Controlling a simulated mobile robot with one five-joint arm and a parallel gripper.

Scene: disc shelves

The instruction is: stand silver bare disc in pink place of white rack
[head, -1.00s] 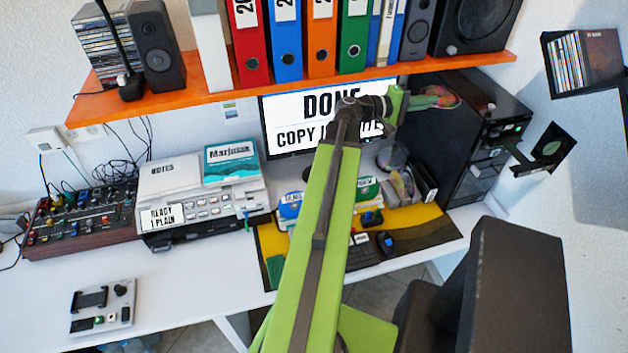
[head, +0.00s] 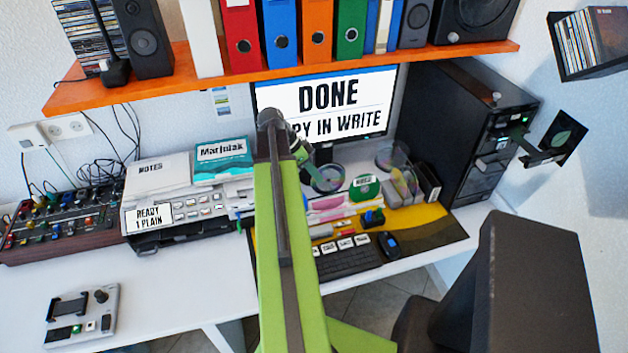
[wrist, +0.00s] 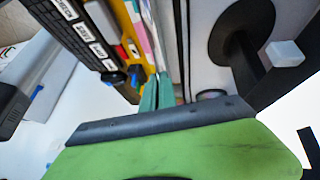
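My gripper (head: 308,174) is over the desk in front of the monitor, at the end of my green arm. It appears shut on the silver bare disc (head: 332,180), which looks grey and see-through with a dark middle. In the wrist view my teal fingers (wrist: 157,92) are close together, and the disc is hard to make out. The white rack (head: 335,216) stands below and just right of the gripper, partly hidden by my arm. Its pink place (head: 328,203) shows beside a green labelled part (head: 365,187). The disc is above the rack, apart from it.
The monitor (head: 325,105) is behind the gripper, under an orange shelf (head: 290,75). Clear discs (head: 392,157) stand right of the rack. A black tower (head: 450,120) is farther right. A keyboard (head: 348,262) and mouse (head: 388,244) lie in front on a yellow mat (head: 425,215).

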